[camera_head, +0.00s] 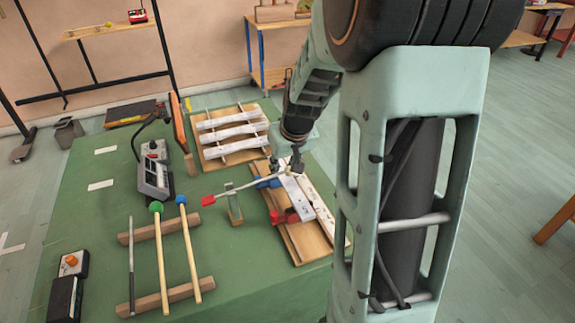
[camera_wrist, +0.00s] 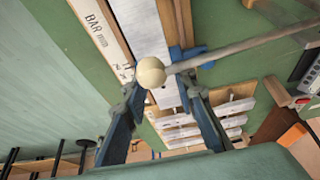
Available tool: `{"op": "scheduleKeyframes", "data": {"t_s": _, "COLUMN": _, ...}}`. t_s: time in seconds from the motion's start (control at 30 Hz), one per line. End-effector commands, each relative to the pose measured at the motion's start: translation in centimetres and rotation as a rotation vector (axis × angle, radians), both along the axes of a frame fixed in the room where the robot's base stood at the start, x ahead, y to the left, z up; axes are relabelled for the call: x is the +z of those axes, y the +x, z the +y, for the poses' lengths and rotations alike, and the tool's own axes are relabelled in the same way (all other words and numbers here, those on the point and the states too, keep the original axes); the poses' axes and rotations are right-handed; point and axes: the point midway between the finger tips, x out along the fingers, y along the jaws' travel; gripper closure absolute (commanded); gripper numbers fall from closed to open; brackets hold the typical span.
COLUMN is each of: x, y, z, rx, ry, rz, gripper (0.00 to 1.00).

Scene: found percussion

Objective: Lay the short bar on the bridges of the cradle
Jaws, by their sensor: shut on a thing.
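The short bar (camera_head: 293,196), pale and flat, is over the wooden board with the printed ruler. Its end shows between my fingers in the wrist view (camera_wrist: 173,97). My gripper (camera_head: 297,165) is at the bar's far end with its fingers at either side, and it looks shut on the bar. A beater's cream ball (camera_wrist: 150,74) covers part of the bar and the hold. I cannot tell whether the bar is lifted clear of the board. The cradle (camera_head: 207,153) is behind and left, with several pale bars across its bridges.
Red blocks (camera_head: 284,216) and a blue block (camera_head: 268,182) sit on the ruler board. A grey device (camera_head: 153,178) and mallets on a rack (camera_head: 160,260) stand left.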

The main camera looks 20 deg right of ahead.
Motion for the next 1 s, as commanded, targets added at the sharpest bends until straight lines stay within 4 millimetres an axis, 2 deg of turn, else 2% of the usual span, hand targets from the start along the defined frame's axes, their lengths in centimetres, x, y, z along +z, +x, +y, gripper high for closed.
{"op": "scheduleKeyframes", "data": {"t_s": 0.73, "x": -0.66, "y": 0.06, "z": -0.05, "rx": 0.0, "ry": 0.0, "rz": -0.002, "gripper": 1.0}}
{"op": "scheduleKeyframes", "data": {"t_s": 0.77, "x": -0.57, "y": 0.07, "z": -0.06, "rx": 0.0, "ry": 0.0, "rz": -0.002, "gripper": 0.72}}
{"op": "scheduleKeyframes", "data": {"t_s": 0.93, "x": -0.53, "y": 0.05, "z": -0.05, "rx": 0.0, "ry": 0.0, "rz": -0.002, "gripper": 0.54}}
{"op": "scheduleKeyframes", "data": {"t_s": 1.0, "x": -0.54, "y": 0.05, "z": -0.05, "rx": 0.0, "ry": 0.0, "rz": -0.001, "gripper": 0.54}}
